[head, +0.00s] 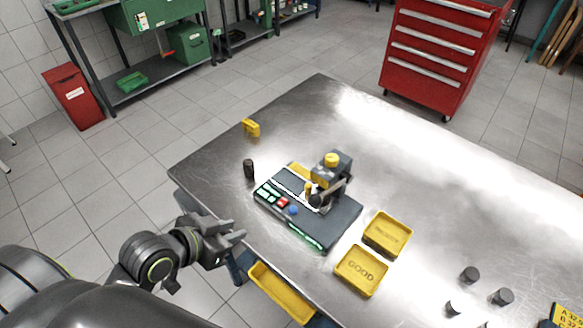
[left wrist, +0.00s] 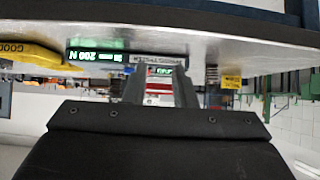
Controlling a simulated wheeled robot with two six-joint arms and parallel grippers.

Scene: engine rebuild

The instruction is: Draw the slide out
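A dark bench tester (head: 333,222) with a small press sits on the metal table. Its lit green display (head: 304,238) and red and blue buttons are on the near side. A light-edged plate (head: 291,186) lies on its deck beside the press; I cannot tell for sure whether this is the slide. My left gripper (head: 236,232) is off the table's near-left edge, empty and apart from the tester. In the left wrist view its fingers (left wrist: 157,85) are spread apart. The tester's display (left wrist: 95,54) shows upside down there, left of the fingers. My right gripper is not in view.
The metal table (head: 410,150) has free room behind and right. Yellow trays (head: 361,271) (head: 388,235) stand right of the tester. A dark cylinder (head: 249,169) and yellow block (head: 251,128) stand left. A yellow bin (head: 281,292) hangs by the near edge.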

